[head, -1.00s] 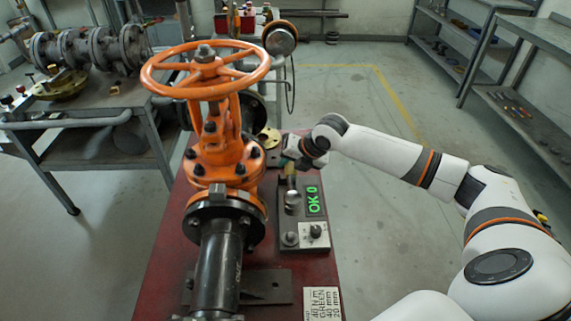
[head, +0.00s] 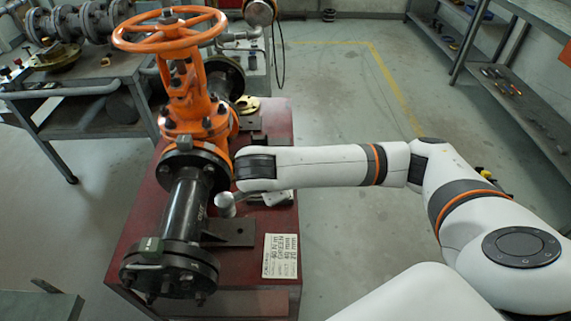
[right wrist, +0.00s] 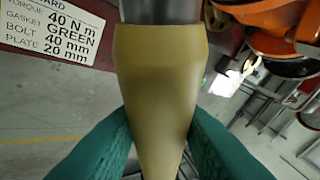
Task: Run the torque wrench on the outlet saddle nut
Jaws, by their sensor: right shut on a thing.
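My right gripper (right wrist: 160,145) is shut on the tan-yellow handle of the torque wrench (right wrist: 160,75), with a green finger on each side. In the head view my wrist hides most of the wrench. A round grey metal part, apparently the wrench head (head: 226,201), shows just left of my wrist, close to the right side of the black pipe (head: 187,215). Flat dark saddle plates sit beside the pipe (head: 229,232) and farther back (head: 248,124). I cannot make out the outlet saddle nut or any contact with it. My left gripper is not in view.
The orange gate valve (head: 190,90) stands behind the pipe on the red bench (head: 125,215). A black flange (head: 170,272) ends the pipe in front. A white spec card (head: 272,255) lies at right. Floor at right is clear.

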